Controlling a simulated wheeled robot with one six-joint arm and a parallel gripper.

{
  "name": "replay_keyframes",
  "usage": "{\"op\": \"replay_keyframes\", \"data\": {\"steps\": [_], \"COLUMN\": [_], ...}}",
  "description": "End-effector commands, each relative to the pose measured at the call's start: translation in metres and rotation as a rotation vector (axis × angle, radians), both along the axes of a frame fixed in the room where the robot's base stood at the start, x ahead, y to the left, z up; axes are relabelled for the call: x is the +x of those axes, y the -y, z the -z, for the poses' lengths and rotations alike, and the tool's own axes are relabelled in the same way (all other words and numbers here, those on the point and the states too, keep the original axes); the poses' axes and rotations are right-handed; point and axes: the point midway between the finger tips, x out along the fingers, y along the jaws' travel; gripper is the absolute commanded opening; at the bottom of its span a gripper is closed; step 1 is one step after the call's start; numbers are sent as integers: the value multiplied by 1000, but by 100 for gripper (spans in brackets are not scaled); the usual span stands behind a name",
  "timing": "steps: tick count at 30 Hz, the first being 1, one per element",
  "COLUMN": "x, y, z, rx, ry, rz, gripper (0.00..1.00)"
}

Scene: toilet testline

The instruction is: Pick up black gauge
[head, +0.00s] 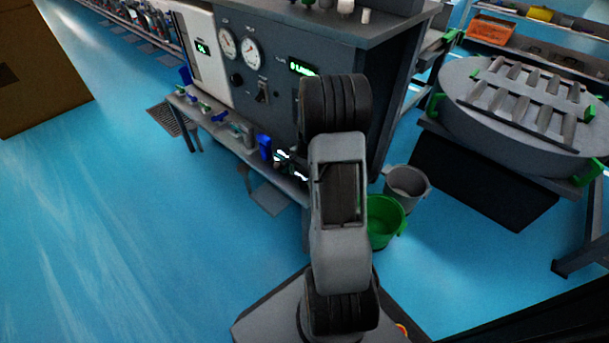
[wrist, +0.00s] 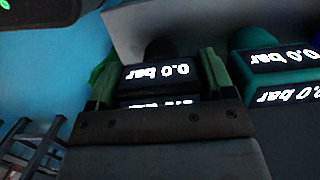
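In the wrist view, the black gauge (wrist: 155,73) shows a lit "0.0 bar" display, upside down in the picture. My gripper (wrist: 160,82) has its two green fingers on either side of this gauge, one at its left and one at its right. The fingers stand wide apart with the gauge between them; I cannot tell whether they press on it. A teal gauge (wrist: 282,60) with the same reading stands close beside the right finger. In the head view, my arm hides the gripper and most of this spot; only small lit displays show beside the arm.
In the head view, a low shelf (head: 213,128) with several small items runs along the dark test cabinet (head: 325,45). A blue item (head: 265,147) stands near my arm. A green bucket (head: 384,221) and a grey bucket (head: 407,186) stand on the floor at right.

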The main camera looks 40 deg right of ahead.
Motion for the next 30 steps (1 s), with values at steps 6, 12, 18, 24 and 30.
{"op": "replay_keyframes", "data": {"steps": [6,12,18,24,30], "x": [0,0,0,1,1], "y": [0,0,0,1,0], "z": [0,0,-11,-48,-80], "rx": [0,-1,-1,-2,-1], "ry": [0,1,2,5,3], "rz": [0,0,0,0,0], "gripper": [54,46,46,46,46]}}
